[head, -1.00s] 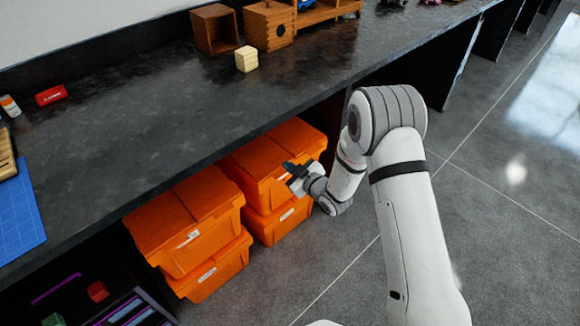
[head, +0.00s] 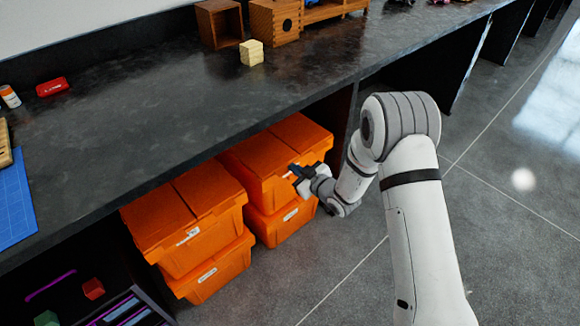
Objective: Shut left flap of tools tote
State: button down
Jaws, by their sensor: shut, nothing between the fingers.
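Orange lidded totes stand in two stacks under the counter. The upper right tote (head: 255,153) has a two-part lid with both flaps lying flat. The upper left tote (head: 155,218) also has two flaps that look down. The labels are too small to read, so I cannot tell which is the tools tote. My gripper (head: 297,172) is shut and empty, in front of the upper right tote's front right side. I cannot tell whether it touches the tote.
The dark counter (head: 150,130) overhangs the totes. On it are a small yellow block (head: 252,54), wooden boxes (head: 273,22), a red case (head: 52,87) and a blue mat (head: 15,205). A lower tote (head: 268,228) supports the right stack. The grey floor (head: 340,275) in front is clear.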

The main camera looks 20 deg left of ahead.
jog(key=s+d+r+m+t+h+p, duration=0.15)
jog(key=d+r+m+h+p, duration=0.9)
jog(key=d+r, duration=2)
jog(key=s+d+r+m+g+h+p, duration=0.2)
jog(key=s+d+r+g+h+p, duration=0.15)
jog(key=s+d+r+p, duration=0.75)
jog(key=s+r+m+g+p, duration=0.2)
jog(key=s+r, duration=0.4)
jog(key=s, duration=0.7)
jog(key=shift+d+r+m+p, duration=0.25)
jog(key=shift+m+p, duration=0.2)
jog(key=shift+p, duration=0.15)
